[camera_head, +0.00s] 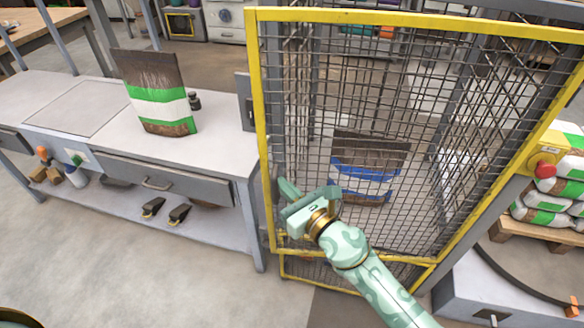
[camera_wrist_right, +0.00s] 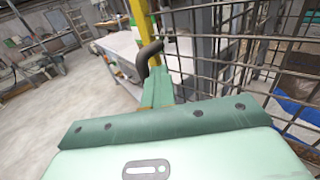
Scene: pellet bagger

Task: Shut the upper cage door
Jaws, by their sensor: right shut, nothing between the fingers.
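The upper cage door (camera_head: 259,120) is a yellow frame filled with dark wire mesh, in the middle and right of the head view. Its left upright and a dark bent handle (camera_wrist_right: 148,58) show in the wrist view. My right gripper (camera_head: 287,187) is shut and empty, at the lower part of the door's left upright. In the wrist view its closed fingertips (camera_wrist_right: 157,80) are close to the handle; I cannot tell whether they touch. The door's bottom bar lies near the lower yellow frame (camera_head: 335,284); I cannot tell whether a gap stays between them. My left gripper is out of view.
A grey workbench (camera_head: 215,150) with a green-and-white bag (camera_head: 160,95) stands left of the cage. A blue-and-white bag (camera_head: 365,170) is behind the mesh. A red button (camera_head: 545,170) on a yellow box is at the right. The floor at front left is clear.

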